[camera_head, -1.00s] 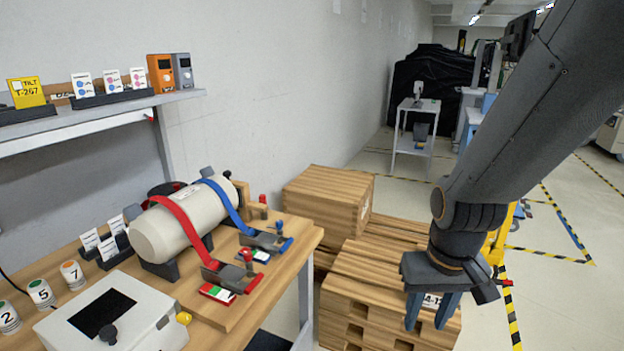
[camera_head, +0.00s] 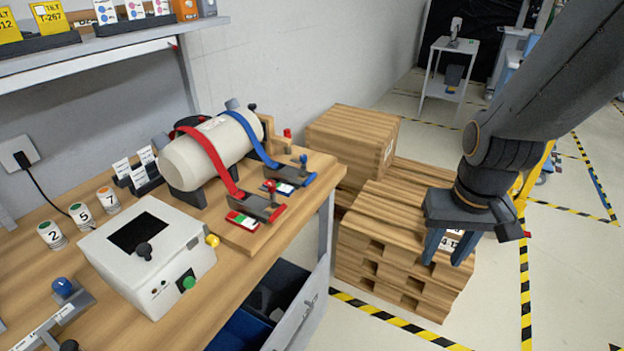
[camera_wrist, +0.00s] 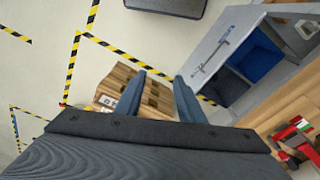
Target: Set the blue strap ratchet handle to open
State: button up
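The blue strap (camera_head: 247,137) runs over a white cylinder (camera_head: 190,160) on the wooden bench. It ends at a ratchet with a blue handle (camera_head: 304,177) at the bench's right side. The handle lies low; its exact angle is too small to tell. A red strap (camera_head: 214,160) beside it ends at a ratchet with a red handle (camera_head: 275,212), nearer me. My gripper (camera_head: 447,250) points down with its two blue-grey fingers apart and empty. It hangs in front of the wooden crates, well right of the ratchets. The wrist view shows the open fingers (camera_wrist: 166,92) above the crates.
Stacked wooden crates (camera_head: 400,240) stand right of the bench. A white control box (camera_head: 150,255) sits at the bench front, below a shelf (camera_head: 120,45). An open drawer (camera_head: 300,310) juts out under the bench.

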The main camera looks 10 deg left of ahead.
dwell(0.4)
jog(key=c, duration=0.3)
jog(key=shift+a+f+m, duration=0.1)
jog(key=shift+a+m, duration=0.1)
jog(key=shift+m, duration=0.1)
jog(key=c, duration=0.4)
jog(key=a+m+y, duration=0.1)
jog(key=a+f+m+g+y, duration=0.1)
jog(key=a+m, duration=0.1)
jog(key=w+a+m, duration=0.1)
jog(key=a+m, duration=0.1)
jog(key=shift+f+g+y, duration=0.3)
jog(key=shift+y, duration=0.1)
grip_shut()
jog(key=w+a+r+m+t+y, duration=0.1)
jog(key=w+a+m+t+y, duration=0.1)
jog(key=w+a+m+y, duration=0.55)
jog(key=w+a+r+m+t+y, duration=0.1)
jog(key=w+a+m+t, duration=0.3)
jog(key=w+m, duration=0.7)
jog(key=w+a+f+n+g+p, duration=0.1)
jog(key=w+a+f+p, duration=0.2)
jog(key=a, duration=0.5)
notch_tip(320, 180, down, 2)
jog(key=shift+w+a, duration=0.35)
jog(key=shift+w, duration=0.2)
